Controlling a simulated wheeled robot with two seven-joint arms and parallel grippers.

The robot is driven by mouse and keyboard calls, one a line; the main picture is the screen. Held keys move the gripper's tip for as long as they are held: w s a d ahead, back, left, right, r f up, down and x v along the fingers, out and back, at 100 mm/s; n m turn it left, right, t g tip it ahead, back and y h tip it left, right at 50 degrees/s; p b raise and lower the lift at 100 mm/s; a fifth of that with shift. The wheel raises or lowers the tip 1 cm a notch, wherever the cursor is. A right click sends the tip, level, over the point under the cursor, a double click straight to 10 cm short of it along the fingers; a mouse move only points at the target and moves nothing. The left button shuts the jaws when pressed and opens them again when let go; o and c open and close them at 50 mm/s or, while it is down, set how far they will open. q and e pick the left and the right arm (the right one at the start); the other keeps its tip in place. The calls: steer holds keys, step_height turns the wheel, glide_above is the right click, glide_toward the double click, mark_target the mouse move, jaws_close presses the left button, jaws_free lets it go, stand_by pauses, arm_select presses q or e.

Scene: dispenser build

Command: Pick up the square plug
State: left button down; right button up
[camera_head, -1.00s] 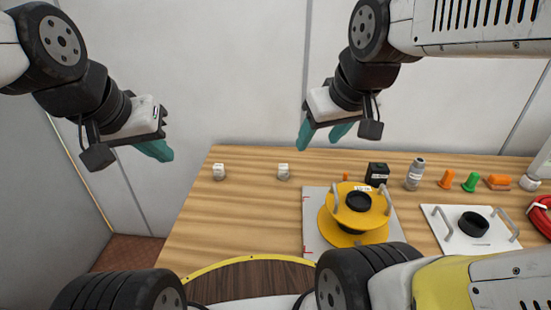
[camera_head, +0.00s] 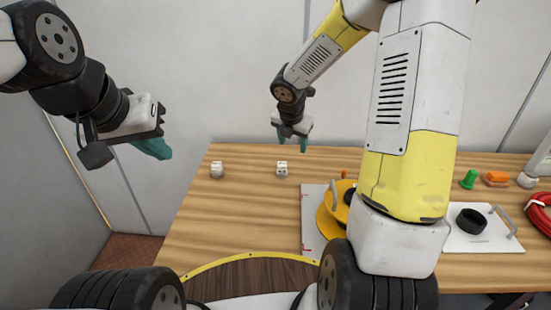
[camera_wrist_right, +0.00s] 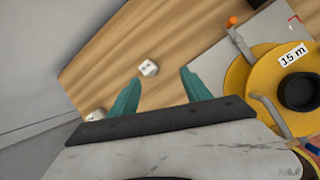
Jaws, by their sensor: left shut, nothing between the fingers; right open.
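Two small white plugs stand on the wooden table, the left one (camera_head: 217,169) and the right one (camera_head: 281,168). Their exact shapes are too small to tell apart, so I cannot say which is the square plug. My right gripper (camera_head: 292,142) points down, open and empty, above and behind the right plug. In the right wrist view that plug (camera_wrist_right: 148,67) shows between and just beyond the open fingertips (camera_wrist_right: 160,72). The left plug (camera_wrist_right: 95,115) is partly hidden by the gripper body there. My left gripper (camera_head: 155,150) is shut and empty, left of the table.
A yellow reel (camera_wrist_right: 238,80) on a pale plate stands right of the plugs, partly hidden by my right arm in the head view. A white plate with handles (camera_head: 490,240), a green piece (camera_head: 469,180) and a red coil (camera_head: 540,215) lie right.

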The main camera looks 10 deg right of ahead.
mark_target(282, 163)
steer(key=w+f+n, duration=0.2)
steer(key=f, duration=0.2)
steer(key=w+a+f+n, duration=0.1)
steer(key=w+f+n, duration=0.1)
steer(key=f, duration=0.3)
steer(key=w+a+f+n+y, duration=0.1)
steer(key=w+f+n, duration=0.1)
steer(key=f, duration=0.3)
steer(key=shift+w, duration=0.65)
steer(key=shift+c, duration=0.5)
jaws_close()
